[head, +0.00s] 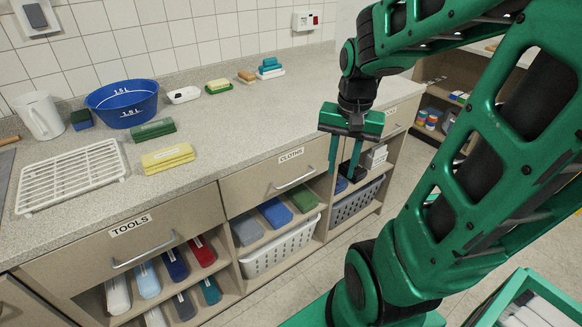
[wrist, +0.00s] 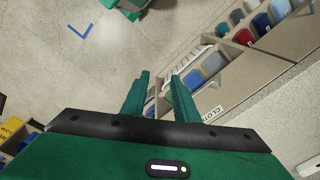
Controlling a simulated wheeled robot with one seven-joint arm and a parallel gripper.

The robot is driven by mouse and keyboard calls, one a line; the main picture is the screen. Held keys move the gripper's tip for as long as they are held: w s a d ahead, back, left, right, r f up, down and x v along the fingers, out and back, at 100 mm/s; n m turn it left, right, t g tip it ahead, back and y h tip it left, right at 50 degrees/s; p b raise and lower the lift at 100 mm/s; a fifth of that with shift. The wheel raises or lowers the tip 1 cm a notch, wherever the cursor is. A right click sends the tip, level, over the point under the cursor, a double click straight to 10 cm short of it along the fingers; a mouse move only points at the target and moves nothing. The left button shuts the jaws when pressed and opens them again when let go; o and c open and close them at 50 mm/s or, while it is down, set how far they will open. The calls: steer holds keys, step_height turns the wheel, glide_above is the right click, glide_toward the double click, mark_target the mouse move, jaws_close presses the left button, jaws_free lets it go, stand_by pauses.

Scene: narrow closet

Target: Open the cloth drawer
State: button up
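The cloth drawer (head: 270,186) is shut, with a flat beige front, a "CLOTHS" label and a silver bar handle (head: 295,181). In the wrist view its labelled front (wrist: 218,95) shows to the right of my gripper's fingers. My gripper (head: 343,172) points down in front of the counter, to the right of the drawer handle and apart from it. In the wrist view my gripper (wrist: 155,88) has its two green fingers spread with nothing held between them. Part of the drawer's handle is not clear in the wrist view.
The tools drawer (head: 130,235) is shut to the left. Open shelves below hold folded cloths and a white basket (head: 282,247). On the counter (head: 215,125) are a blue bowl (head: 123,103), a white rack (head: 72,178) and sponges. A green crate (head: 530,300) stands at the lower right.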

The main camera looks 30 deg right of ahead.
mark_target(299, 178)
steer(key=w+d+f+m+t, duration=0.1)
steer(key=w+f+m, duration=0.25)
steer(key=w, duration=0.45)
steer(key=w+d+f+m+t, duration=0.1)
steer(key=w+f+m, duration=0.25)
steer(key=w, duration=0.55)
steer(key=x, duration=1)
steer(key=shift+s+a+f, duration=0.1)
steer(key=shift+s+a, duration=0.05)
steer(key=shift+s, duration=0.1)
jaws_close()
steer(key=shift+w, duration=0.15)
